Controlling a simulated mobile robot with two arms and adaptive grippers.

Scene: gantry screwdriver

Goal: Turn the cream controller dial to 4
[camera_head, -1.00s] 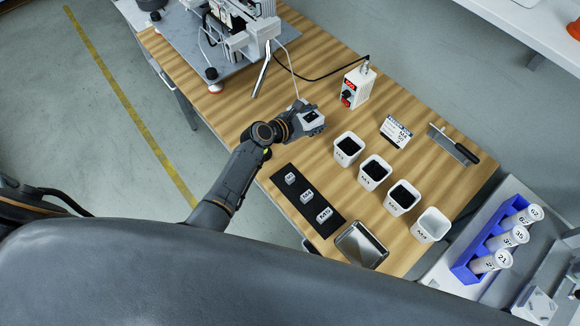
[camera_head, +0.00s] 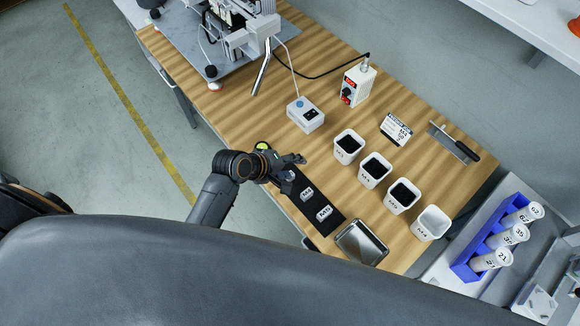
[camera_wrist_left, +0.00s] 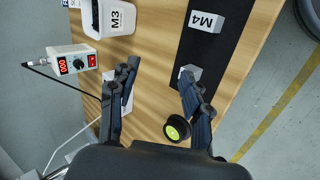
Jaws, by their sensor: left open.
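A cream box with red displays and a black dial (camera_head: 347,92) stands at the table's back edge; its body (camera_head: 358,80) also shows in the left wrist view (camera_wrist_left: 84,51). The dial's setting is too small to read. A smaller pale box (camera_head: 305,114) with a blue round spot on top sits nearer; in the wrist view a finger mostly hides it. My left gripper (camera_head: 300,158) is open and empty, over the mat's far end, apart from both boxes. It also shows in the left wrist view (camera_wrist_left: 158,72). My right gripper is not in view.
A black mat (camera_head: 296,203) holds small labelled blocks, one close to my left fingers. Several white cups (camera_head: 349,147) stand to the right. A black round object with a green top (camera_wrist_left: 177,128) is beside the gripper. A metal tray (camera_head: 361,244) lies in front; a cable runs along the back.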

